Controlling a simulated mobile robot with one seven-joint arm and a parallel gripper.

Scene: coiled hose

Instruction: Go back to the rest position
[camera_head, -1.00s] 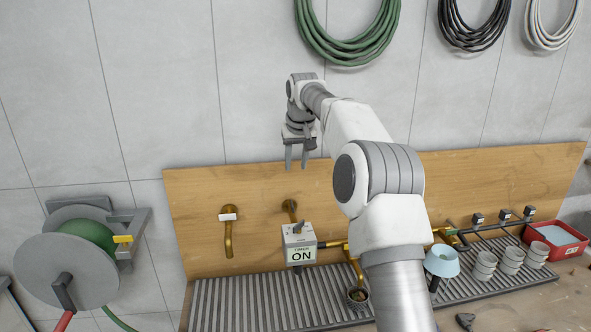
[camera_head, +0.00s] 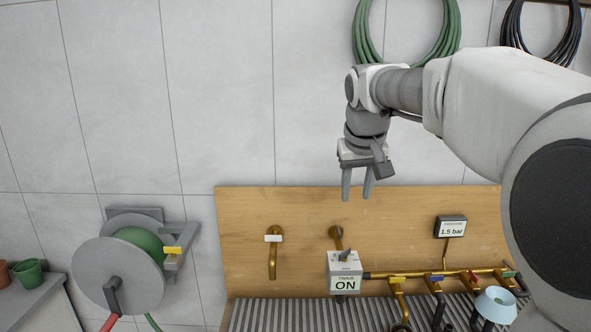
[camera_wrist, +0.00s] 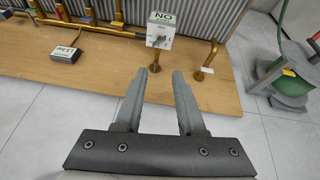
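My gripper (camera_head: 356,184) hangs with its fingers pointing down, in front of the wall near the top of the wooden board (camera_head: 300,215). In the wrist view my gripper (camera_wrist: 161,75) has its two fingers apart with nothing between them. Below it in the head view is the timer box (camera_head: 345,270) with its dial and "ON" label, below a brass tap. The timer box also shows in the wrist view (camera_wrist: 163,27), beyond the fingertips.
A hose reel (camera_head: 118,275) with green hose is at the left. A brass pipe with coloured valves (camera_head: 440,275) runs right over the grooved tray (camera_head: 270,315). A coiled green hose (camera_head: 440,40) hangs above. The wall at left is clear.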

